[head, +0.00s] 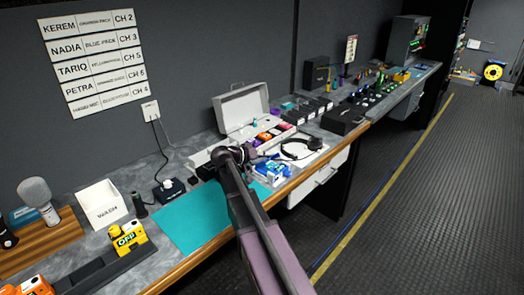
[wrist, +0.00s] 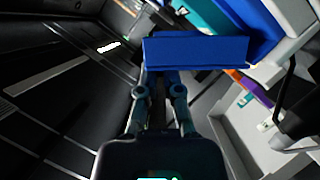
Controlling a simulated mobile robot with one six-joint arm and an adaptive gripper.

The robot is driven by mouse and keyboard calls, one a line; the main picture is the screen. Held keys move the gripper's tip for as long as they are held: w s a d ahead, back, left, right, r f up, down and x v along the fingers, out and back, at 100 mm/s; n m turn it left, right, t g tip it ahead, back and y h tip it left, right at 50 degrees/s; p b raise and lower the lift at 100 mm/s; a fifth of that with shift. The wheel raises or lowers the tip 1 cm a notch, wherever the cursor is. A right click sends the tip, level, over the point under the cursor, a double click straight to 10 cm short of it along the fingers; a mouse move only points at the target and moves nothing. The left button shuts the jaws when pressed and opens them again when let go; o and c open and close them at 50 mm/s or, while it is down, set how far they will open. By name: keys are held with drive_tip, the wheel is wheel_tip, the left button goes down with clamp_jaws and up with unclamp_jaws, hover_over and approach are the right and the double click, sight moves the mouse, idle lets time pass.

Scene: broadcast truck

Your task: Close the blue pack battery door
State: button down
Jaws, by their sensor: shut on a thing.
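The blue pack (head: 272,170) lies on the counter just right of my wrist in the head view. In the wrist view its blue body (wrist: 262,28) is at the upper right, with a teal part beside it. A flat blue panel, which looks like the battery door (wrist: 195,53), stands across the tips of my gripper (wrist: 164,76). My gripper is shut on this panel; the fingertips are partly hidden behind it. The door's hinge and the angle to the pack cannot be made out. In the head view my arm hides the fingers.
An open grey case (head: 240,106) with coloured packs stands behind. Headphones (head: 300,148) lie on a white sheet to the right. The aisle floor (head: 430,200) is clear.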

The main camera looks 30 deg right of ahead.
sight(270, 168)
drive_tip(key=m, duration=0.1)
drive_tip(key=s+f+m+t+y, duration=0.1)
drive_tip(key=shift+s+d+f+m, duration=0.2)
drive_tip(key=shift+s+d+m, duration=0.05)
drive_tip(key=shift+s+m, duration=0.05)
drive_tip(key=shift+s+d+f+m+t+y+b, duration=0.1)
drive_tip(key=shift+s+f+m+t+y+b, duration=0.15)
drive_tip(key=shift+m+t, duration=0.25)
drive_tip(key=shift+d+f+m+t+y+b, duration=0.15)
drive_tip(key=shift+f+m+t, duration=0.15)
drive_tip(key=shift+m+t, duration=0.15)
drive_tip(key=shift+a, duration=0.1)
drive_tip(key=c, duration=0.8)
unclamp_jaws()
drive_tip(key=shift+r, duration=0.15)
